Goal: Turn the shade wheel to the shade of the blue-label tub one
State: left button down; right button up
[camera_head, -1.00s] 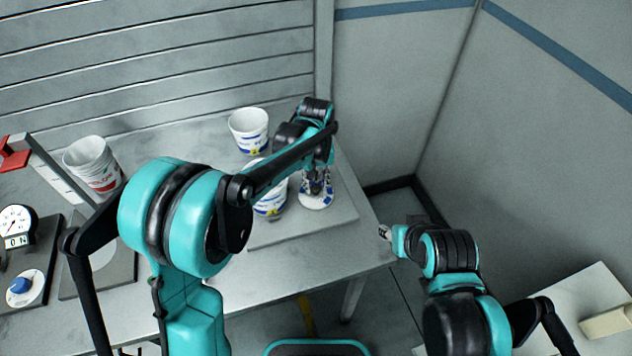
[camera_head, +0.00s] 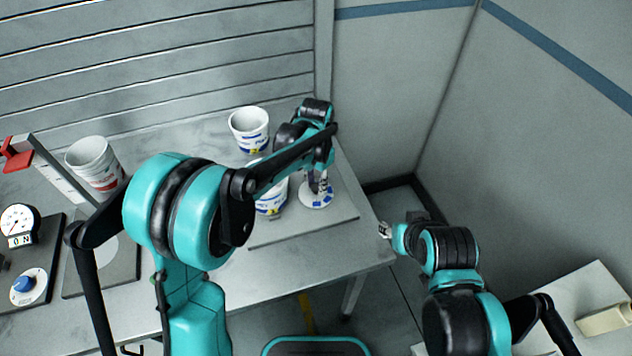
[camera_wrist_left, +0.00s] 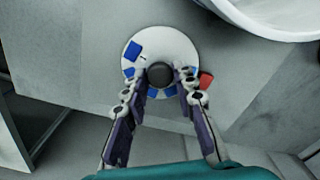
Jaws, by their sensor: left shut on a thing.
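The shade wheel (camera_head: 317,200) is a white disc with blue patches of different size on the mat at the table's right end. In the left wrist view the wheel (camera_wrist_left: 190,55) shows a dark round knob (camera_wrist_left: 160,74) at its centre and a red mark (camera_wrist_left: 205,80) at its right edge. My left gripper (camera_wrist_left: 160,78) is shut on this knob, one finger on each side. Two white tubs with blue labels stand near it: one at the back (camera_head: 248,130), one left of my gripper (camera_head: 271,203), partly hidden by my arm. My right gripper (camera_head: 385,230) is off the table's right edge; its jaws are too small to judge.
A stack of white tubs with red print (camera_head: 93,163) stands at the left. A gauge (camera_head: 18,224) and a blue knob (camera_head: 24,284) are at the far left. A side table (camera_head: 610,290) is at the lower right.

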aim_at(316, 186)
pick_arm(q)
jog(key=shift+m, duration=0.6)
jog(key=c, duration=1.2)
grip_release()
notch_tip(316, 186, up, 12)
